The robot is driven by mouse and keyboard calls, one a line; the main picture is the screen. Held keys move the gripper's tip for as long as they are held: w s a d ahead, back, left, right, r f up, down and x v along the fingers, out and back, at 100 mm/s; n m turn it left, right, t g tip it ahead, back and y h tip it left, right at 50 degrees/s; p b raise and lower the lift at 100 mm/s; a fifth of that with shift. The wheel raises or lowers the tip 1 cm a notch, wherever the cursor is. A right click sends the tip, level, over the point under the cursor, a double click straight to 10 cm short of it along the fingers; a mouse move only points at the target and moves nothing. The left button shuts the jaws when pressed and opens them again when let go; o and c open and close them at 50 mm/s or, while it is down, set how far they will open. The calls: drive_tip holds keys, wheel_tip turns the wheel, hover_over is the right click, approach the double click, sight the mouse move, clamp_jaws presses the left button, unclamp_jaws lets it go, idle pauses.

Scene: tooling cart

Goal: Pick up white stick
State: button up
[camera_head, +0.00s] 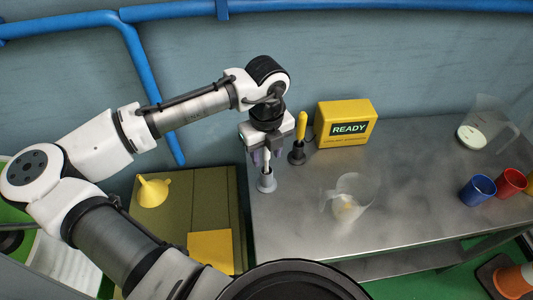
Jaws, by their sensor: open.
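The white stick (266,167) stands upright in a small grey holder (267,183) near the left edge of the metal table. My gripper (263,157) points down directly over it, with its fingers around or beside the top of the stick; I cannot tell whether they touch it. The gripper is open. Its white housing and fingers hide the upper end of the stick.
A yellow-handled tool (301,127) stands in a dark holder just right of my gripper, near a yellow READY box (345,124). A clear jug (352,195) is to the right on the metal table (415,165). Blue (477,190) and red (510,183) cups stand far right.

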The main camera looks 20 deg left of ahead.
clamp_jaws()
idle(0.3)
